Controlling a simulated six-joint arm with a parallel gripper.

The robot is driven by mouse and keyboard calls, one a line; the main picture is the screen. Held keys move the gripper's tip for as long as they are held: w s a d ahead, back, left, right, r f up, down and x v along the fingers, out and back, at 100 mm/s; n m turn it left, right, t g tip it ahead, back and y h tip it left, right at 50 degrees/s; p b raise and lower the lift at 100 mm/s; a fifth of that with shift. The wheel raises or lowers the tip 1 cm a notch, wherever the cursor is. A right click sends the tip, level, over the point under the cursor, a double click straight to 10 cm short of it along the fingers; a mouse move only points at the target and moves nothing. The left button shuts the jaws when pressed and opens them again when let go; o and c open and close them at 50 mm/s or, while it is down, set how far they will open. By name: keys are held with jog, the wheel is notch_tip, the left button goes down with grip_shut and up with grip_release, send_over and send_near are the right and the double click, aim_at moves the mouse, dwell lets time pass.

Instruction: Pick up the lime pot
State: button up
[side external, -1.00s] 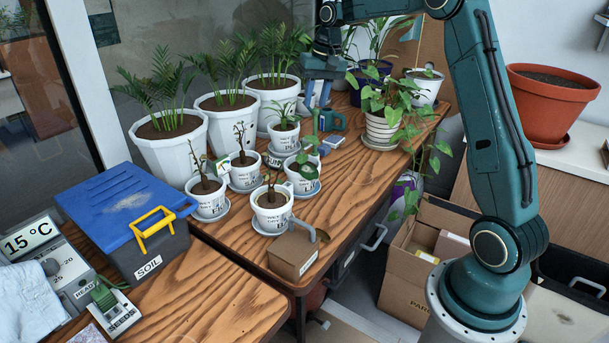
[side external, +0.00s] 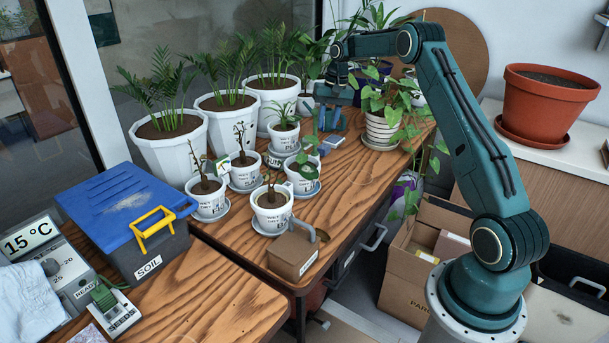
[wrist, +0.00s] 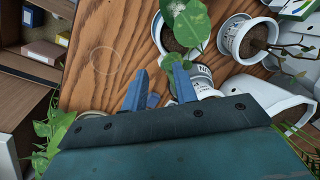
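The lime pot (side external: 301,184) is a small white pot with partly readable lettering beginning "LI". It stands upright on a saucer at the right end of the small pots, with a broad-leaved seedling. In the wrist view, the pot with large green leaves (wrist: 164,38) near the top appears to be it; leaves partly cover it. My gripper (side external: 333,125) is behind and to the right of the lime pot in the side view, apart from it. In the wrist view its two blue fingers (wrist: 155,80) are spread with nothing held between them.
Other small white pots, including a front pot (side external: 271,217), crowd the left side. Large palm pots (side external: 172,150) stand behind. A striped pot (side external: 381,130) with trailing leaves is to the right. A brown block with a handle (side external: 293,255) sits at the front edge. Bare wood (side external: 345,185) lies right of the lime pot.

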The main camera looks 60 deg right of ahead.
notch_tip(320, 180, down, 8)
jog(key=shift+w+a, duration=0.45)
jog(key=f, duration=0.5)
jog(key=shift+w+a, duration=0.15)
jog(key=shift+a, duration=0.15)
dwell(0.4)
grip_shut()
dwell(1.2)
